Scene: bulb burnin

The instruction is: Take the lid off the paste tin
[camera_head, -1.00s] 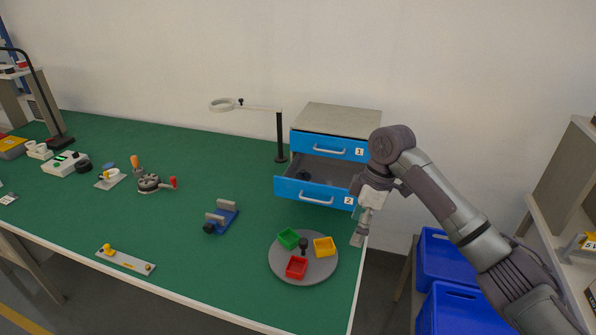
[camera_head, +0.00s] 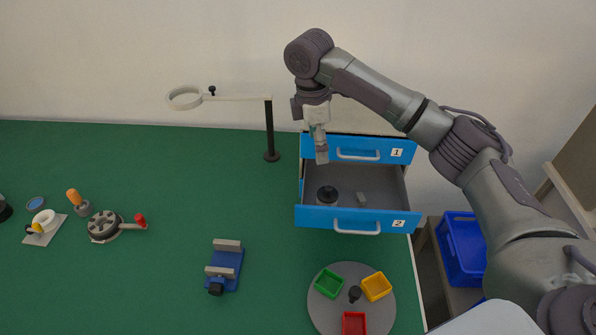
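A small dark round tin (camera_head: 327,194), which may be the paste tin, lies in the open lower drawer (camera_head: 380,190) marked 2. I cannot tell its lid apart from its body at this size. My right gripper (camera_head: 321,158) points down above the left rear part of this drawer, above and slightly behind the tin and apart from it. Its fingers look close together from this side, and I cannot tell whether they are open. My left gripper is not in view.
A small grey piece (camera_head: 361,198) lies in the drawer right of the tin. The upper drawer (camera_head: 370,150) marked 1 is shut. A ring magnifier on a post (camera_head: 270,130) stands left. A round tray (camera_head: 330,308) with coloured bins and a blue vise (camera_head: 226,266) are in front.

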